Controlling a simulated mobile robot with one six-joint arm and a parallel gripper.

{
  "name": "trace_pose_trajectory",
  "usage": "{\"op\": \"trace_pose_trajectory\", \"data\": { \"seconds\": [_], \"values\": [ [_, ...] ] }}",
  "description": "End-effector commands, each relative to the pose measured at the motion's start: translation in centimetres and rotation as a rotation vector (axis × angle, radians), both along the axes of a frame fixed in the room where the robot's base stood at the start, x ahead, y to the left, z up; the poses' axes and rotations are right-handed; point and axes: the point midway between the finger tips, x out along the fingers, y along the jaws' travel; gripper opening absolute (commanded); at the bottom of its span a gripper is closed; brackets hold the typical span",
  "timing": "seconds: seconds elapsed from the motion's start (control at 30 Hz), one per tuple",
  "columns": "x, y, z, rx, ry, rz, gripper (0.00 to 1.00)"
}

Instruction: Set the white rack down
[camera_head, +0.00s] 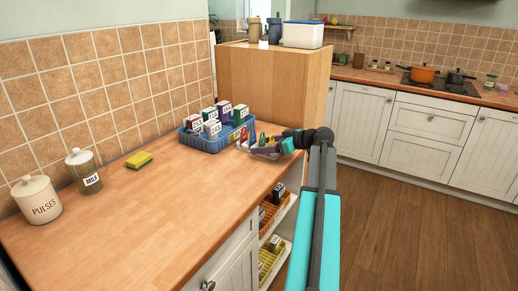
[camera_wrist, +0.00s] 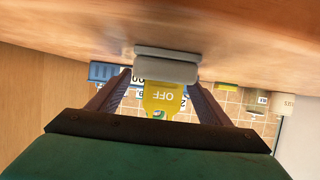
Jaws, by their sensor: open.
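The white rack (camera_head: 262,151) is at the right edge of the wooden worktop, beside the blue crate, and holds several coloured items. In the wrist view, which is upside down, its pale end (camera_wrist: 167,68) appears to rest against the worktop. A yellow tag marked OFF (camera_wrist: 160,96) stands in it. My gripper (camera_head: 284,146) is at the rack's right end. In the wrist view my gripper (camera_wrist: 161,82) is open, with one finger on each side of the yellow tag and gaps showing. Part of the rack is hidden behind the gripper and tag.
A blue crate (camera_head: 188,144) of numbered cartons stands just left of the rack. A yellow sponge (camera_head: 139,160), a MILK jar (camera_head: 84,172) and a PULSES jar (camera_head: 37,201) stand farther left. The front worktop is clear. A tall wooden cabinet (camera_head: 275,85) rises behind.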

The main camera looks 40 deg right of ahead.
Motion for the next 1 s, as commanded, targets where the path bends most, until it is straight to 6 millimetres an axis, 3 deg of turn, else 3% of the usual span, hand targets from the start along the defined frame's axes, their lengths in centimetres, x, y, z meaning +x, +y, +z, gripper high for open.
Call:
{"op": "trace_pose_trajectory", "data": {
  "seconds": [0.3, 0.87, 1.0],
  "values": [
    [2.7, 0.6, -1.1, 0.001, 0.001, 0.001, 0.72],
    [2.7, 0.6, -1.2, 0.001, 0.000, 0.000, 0.72],
    [2.7, 0.6, -1.2, 0.001, 0.000, 0.000, 0.48]
  ]
}}
